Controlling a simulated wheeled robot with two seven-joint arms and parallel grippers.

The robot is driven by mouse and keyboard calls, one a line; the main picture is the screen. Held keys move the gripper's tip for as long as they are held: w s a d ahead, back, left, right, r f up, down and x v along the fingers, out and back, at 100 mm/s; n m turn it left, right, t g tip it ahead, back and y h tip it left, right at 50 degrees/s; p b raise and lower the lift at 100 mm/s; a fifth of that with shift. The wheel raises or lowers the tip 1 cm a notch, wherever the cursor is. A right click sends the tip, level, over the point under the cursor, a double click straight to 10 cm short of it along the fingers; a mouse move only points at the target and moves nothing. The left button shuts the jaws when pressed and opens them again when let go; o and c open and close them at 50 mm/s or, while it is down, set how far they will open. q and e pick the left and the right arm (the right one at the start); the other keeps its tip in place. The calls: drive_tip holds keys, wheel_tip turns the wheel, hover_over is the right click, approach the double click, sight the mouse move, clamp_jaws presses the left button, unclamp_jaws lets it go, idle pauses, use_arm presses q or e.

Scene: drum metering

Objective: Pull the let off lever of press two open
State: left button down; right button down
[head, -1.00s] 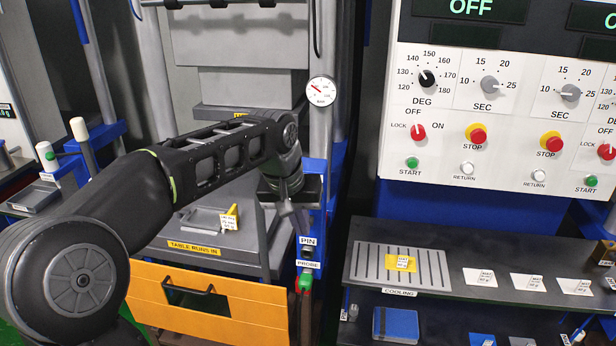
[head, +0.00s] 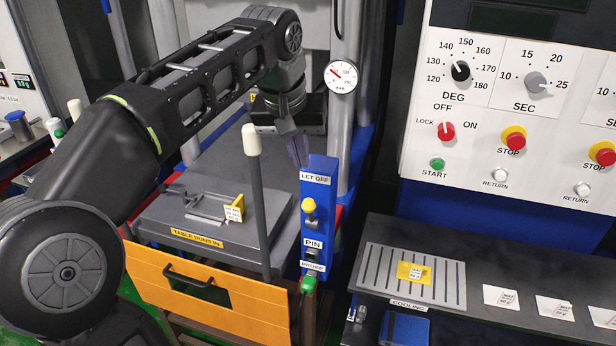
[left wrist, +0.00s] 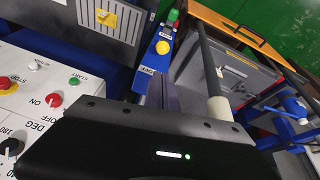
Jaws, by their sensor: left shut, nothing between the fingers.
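The let off lever (head: 309,207) has a yellow knob and stands upright on a narrow blue panel (head: 318,172) with a LET OFF label. Its knob also shows in the left wrist view (left wrist: 163,47), beyond my fingers. My left gripper (head: 298,150) is shut and empty. It hangs just above and behind the top of the blue panel, apart from the yellow knob. In the left wrist view the closed fingers (left wrist: 160,95) point toward the panel. My right gripper is not in view.
A grey pole lever with a cream knob (head: 252,140) stands left of the panel. A green knob (head: 308,284) is below it. A pressure gauge (head: 341,77) hangs above right. An orange drawer front (head: 215,300), cooling rack (head: 415,278) and control board (head: 500,110) are nearby.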

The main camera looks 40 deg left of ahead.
use_arm(q)
drive_tip(key=p, duration=0.1)
hover_over(310, 215)
drive_tip(key=a, duration=0.1)
wheel_tip(310, 215, down, 9)
drive_tip(key=shift+w+f, duration=0.15)
drive_tip(key=shift+w, duration=0.25)
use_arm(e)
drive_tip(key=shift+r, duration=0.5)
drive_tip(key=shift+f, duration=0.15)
